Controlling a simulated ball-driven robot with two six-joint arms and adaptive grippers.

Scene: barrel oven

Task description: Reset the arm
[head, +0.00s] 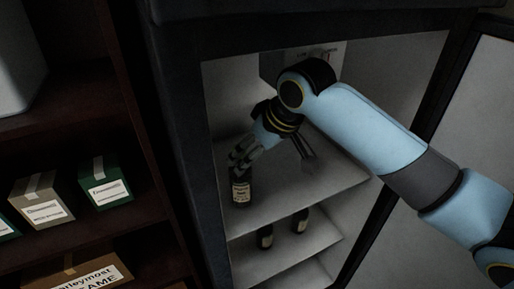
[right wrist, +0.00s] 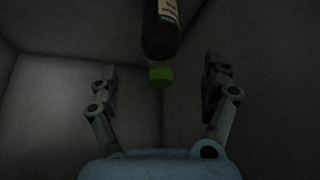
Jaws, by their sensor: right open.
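My right arm reaches from the right into an open fridge (head: 290,200) in the head view. My right gripper (head: 270,155) is open above the upper shelf. A dark bottle with a pale label (head: 240,192) stands on that shelf, just below the gripper's left finger in the picture. In the right wrist view the open gripper (right wrist: 160,90) has its fingers wide apart. A dark bottle with a green cap (right wrist: 161,40) shows beyond and between them, with no finger touching it. My left gripper is not in view.
Two dark bottles (head: 299,221) (head: 265,237) stand on the lower shelf. The fridge door (head: 470,130) is open at the right. A dark wooden shelf (head: 95,75) at the left holds green and tan boxes (head: 105,186) (head: 42,200).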

